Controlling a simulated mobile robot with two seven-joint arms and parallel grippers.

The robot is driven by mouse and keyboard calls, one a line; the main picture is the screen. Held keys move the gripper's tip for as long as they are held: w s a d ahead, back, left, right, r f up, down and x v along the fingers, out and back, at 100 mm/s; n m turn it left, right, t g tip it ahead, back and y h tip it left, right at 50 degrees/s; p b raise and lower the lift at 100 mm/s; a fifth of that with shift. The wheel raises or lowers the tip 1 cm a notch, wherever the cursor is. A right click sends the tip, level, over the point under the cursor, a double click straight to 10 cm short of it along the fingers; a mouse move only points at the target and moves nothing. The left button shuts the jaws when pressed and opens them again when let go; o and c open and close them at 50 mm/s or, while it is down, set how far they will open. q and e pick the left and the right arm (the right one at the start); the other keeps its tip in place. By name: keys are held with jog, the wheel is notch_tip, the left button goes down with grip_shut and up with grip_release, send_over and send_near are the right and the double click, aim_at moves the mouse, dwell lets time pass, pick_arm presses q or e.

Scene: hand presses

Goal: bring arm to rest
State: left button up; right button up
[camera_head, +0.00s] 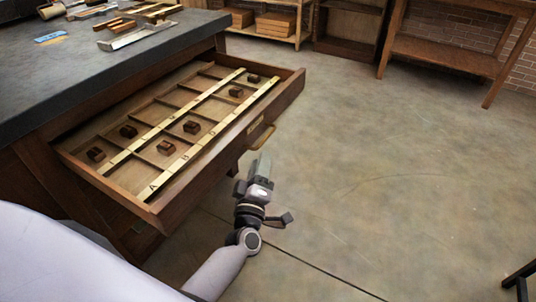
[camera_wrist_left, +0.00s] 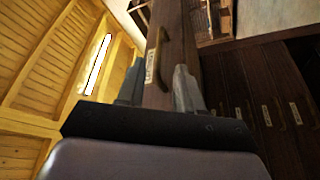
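My left gripper (camera_head: 262,162) is just outside the front of the open wooden drawer (camera_head: 292,95), below and close to its brass handle (camera_head: 262,137). In the left wrist view the two fingers of the left gripper (camera_wrist_left: 158,86) stand apart with nothing held between them. The drawer front, with its handle (camera_wrist_left: 154,54) and a pale label, shows beyond and between the fingers. I cannot tell whether a finger touches the drawer. My right gripper is in neither view.
The drawer holds small dark wooden blocks (camera_head: 191,127) in compartments, with lettered brass strips (camera_head: 203,139). The dark worktop (camera_head: 90,72) above carries wooden and metal tools. Wooden shelving (camera_head: 270,20) stands at the back.

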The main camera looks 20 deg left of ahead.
pick_arm(q)
jog(key=s+d+f+m+g+h, duration=0.35)
jog(key=s+f+m+g, duration=0.2)
jog(key=s+m, duration=0.45)
jog(key=s+d+f+m+g+h, duration=0.2)
jog(key=s+f+m+g+h, duration=0.35)
jog(key=s, duration=0.75)
notch_tip(320, 180, up, 11)
jog(key=a+m+t+y+p, duration=0.1)
jog(key=p, duration=1.3)
jog(key=shift+s+a+m+t+y, duration=0.25)
jog(key=shift+a+m+t+y, duration=0.05)
jog(key=shift+m, duration=0.05)
jog(key=shift+f, duration=0.1)
